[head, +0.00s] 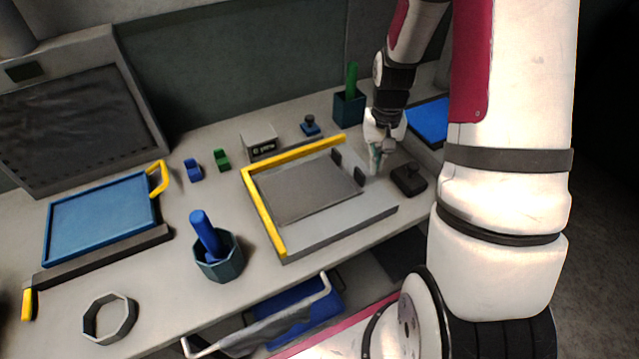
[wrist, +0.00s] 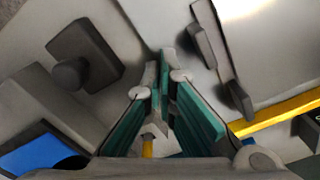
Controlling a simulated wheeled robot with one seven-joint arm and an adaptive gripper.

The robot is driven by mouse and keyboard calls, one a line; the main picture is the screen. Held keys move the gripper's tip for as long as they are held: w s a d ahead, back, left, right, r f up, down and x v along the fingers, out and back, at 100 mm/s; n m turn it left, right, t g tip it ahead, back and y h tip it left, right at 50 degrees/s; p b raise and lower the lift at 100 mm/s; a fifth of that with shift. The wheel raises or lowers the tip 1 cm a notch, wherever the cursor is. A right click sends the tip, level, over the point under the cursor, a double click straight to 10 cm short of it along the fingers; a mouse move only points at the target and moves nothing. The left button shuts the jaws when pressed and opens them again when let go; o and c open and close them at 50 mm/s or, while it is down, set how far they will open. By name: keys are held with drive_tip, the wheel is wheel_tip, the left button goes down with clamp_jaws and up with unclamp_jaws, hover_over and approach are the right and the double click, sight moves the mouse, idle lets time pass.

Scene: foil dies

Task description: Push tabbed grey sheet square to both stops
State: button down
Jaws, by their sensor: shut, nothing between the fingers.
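The grey sheet (head: 305,190) lies flat on a pale bed (head: 345,218) in the head view. Two yellow stop bars meet at a corner: one along the sheet's left (head: 264,215), one along its back (head: 295,153). The sheet lies close to both; I cannot tell whether it touches them. Two dark upright tabs stand at its right edge, a front one (head: 359,176) and a back one (head: 336,157). The tabs also show in the wrist view (wrist: 203,45). My gripper (head: 375,170) is shut and empty, pointing down just right of the tabs, apparently apart from them.
A dark block with a knob (head: 408,179) stands close to my gripper's right. A dark teal holder (head: 349,109) with a green handle is behind. A labelled box (head: 259,143) stands beyond the back bar. A teal cup (head: 220,260) with a blue handle stands left.

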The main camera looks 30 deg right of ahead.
sight(361, 172)
drive_tip(key=shift+f, duration=0.55)
drive_tip(key=shift+a+r, duration=0.1)
drive_tip(key=shift+a, duration=0.05)
idle(0.9)
drive_tip(key=shift+a, duration=2.25)
drive_tip(key=shift+s+d, duration=0.1)
drive_tip(key=shift+d, duration=0.05)
drive_tip(key=shift+d, duration=0.45)
wheel_tip(361, 172, up, 8)
drive_tip(key=p, duration=0.4)
